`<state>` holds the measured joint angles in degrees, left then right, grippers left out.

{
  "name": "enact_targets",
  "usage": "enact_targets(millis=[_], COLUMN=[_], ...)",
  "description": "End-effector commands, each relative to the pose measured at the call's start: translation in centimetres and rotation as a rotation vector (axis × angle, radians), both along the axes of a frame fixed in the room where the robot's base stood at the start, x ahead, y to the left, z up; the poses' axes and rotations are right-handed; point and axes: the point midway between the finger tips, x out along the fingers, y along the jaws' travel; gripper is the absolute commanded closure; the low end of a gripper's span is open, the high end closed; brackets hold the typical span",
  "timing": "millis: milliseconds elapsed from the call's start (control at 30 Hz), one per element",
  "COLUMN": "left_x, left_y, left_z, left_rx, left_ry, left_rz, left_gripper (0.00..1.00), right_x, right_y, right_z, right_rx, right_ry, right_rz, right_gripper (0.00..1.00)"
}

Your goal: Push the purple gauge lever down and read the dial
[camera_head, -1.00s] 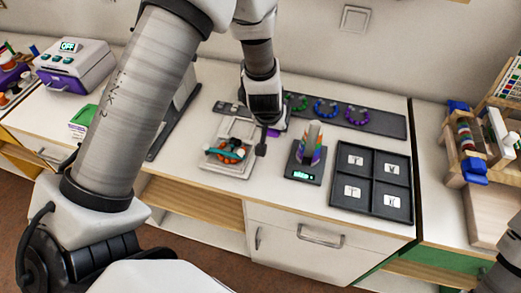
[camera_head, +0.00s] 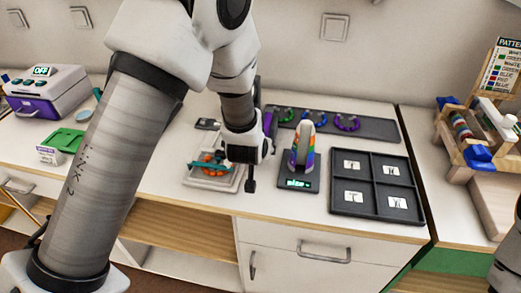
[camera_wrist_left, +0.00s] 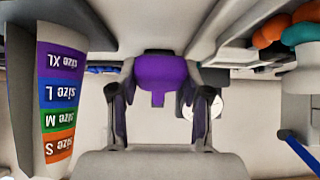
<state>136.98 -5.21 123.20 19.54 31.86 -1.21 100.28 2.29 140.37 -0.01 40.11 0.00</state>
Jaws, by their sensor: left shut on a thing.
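My left gripper (camera_head: 250,160) is low over the bench, between the pale square stand and the rainbow cone. A purple patch also shows just behind the gripper in the head view (camera_head: 268,122). A white round face, perhaps the dial (camera_wrist_left: 201,105), is partly hidden behind one finger, and no reading is legible. Most of the gauge is hidden by my arm and gripper. My right gripper is out of view.
The rainbow size cone (camera_head: 303,148) stands close right of the gripper and also shows in the wrist view (camera_wrist_left: 62,95). The pale stand (camera_head: 212,180) holds orange and teal pieces. A four-part dark tray (camera_head: 376,178) and a bracelet board (camera_head: 380,128) lie right and behind.

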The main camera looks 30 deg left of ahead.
Motion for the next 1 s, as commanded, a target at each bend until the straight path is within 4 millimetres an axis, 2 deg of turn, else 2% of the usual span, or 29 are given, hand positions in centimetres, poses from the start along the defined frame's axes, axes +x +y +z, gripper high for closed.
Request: enact_targets(millis=[167, 200, 233, 267, 533, 667, 767, 1000], left_x=[-0.1, -0.1, -0.1, -0.1, -0.1, -0.6, -1.9, -6.2], left_y=[0.0, 0.0, 0.0, 0.0, 0.0, -0.2, -0.5, -1.6], left_z=[-0.2, -0.3, -0.3, -0.2, -0.1, 0.6, 1.9, 6.2], left_rx=[0.001, 0.0, 0.001, 0.001, 0.001, 0.002, 0.003, 0.005], left_ry=[0.006, 0.007, 0.006, 0.006, 0.003, 0.002, 0.002, 0.002], left_rz=[-0.001, -0.001, -0.001, -0.001, 0.0, -0.002, -0.003, -0.003], left_gripper=[1.0, 0.42, 0.31, 0.27, 0.27, 0.27, 0.27, 0.27], right_x=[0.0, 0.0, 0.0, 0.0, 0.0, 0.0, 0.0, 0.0], right_y=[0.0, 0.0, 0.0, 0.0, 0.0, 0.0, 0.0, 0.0], right_z=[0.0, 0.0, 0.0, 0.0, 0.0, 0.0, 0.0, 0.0], right_rx=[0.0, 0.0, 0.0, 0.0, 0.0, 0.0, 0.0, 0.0], right_ry=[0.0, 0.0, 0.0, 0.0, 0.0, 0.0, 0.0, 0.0], right_rz=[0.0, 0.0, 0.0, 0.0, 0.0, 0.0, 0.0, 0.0], right_gripper=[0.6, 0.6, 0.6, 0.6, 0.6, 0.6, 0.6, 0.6])
